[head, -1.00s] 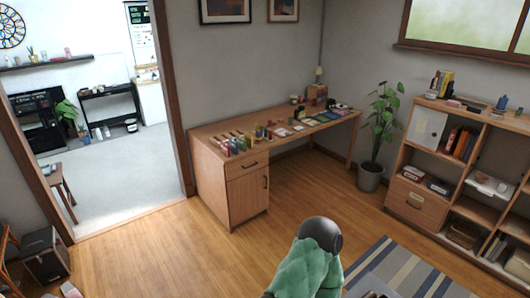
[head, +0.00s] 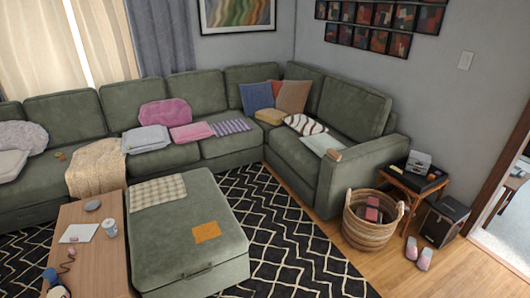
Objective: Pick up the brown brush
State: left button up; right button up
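I cannot make out a brown brush for certain in the head view. A small tan-brown item (head: 334,154) lies on the right arm of the green sectional (head: 360,160), too small to identify. A small orange-brown item (head: 60,156) lies on the left seat of the sectional, also unclear. Small dark reddish items (head: 67,268) lie on the wooden coffee table (head: 100,262) at the lower left. Neither of my grippers is in view.
A green ottoman (head: 190,245) stands beside the coffee table on a black patterned rug (head: 290,240). A wicker basket (head: 368,232), a small side table (head: 408,182), a dark box (head: 443,220) and pink slippers (head: 418,253) stand at the right. Wooden floor is clear at the lower right.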

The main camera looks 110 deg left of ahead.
aim_at(331, 153)
jog(key=u, duration=3.25)
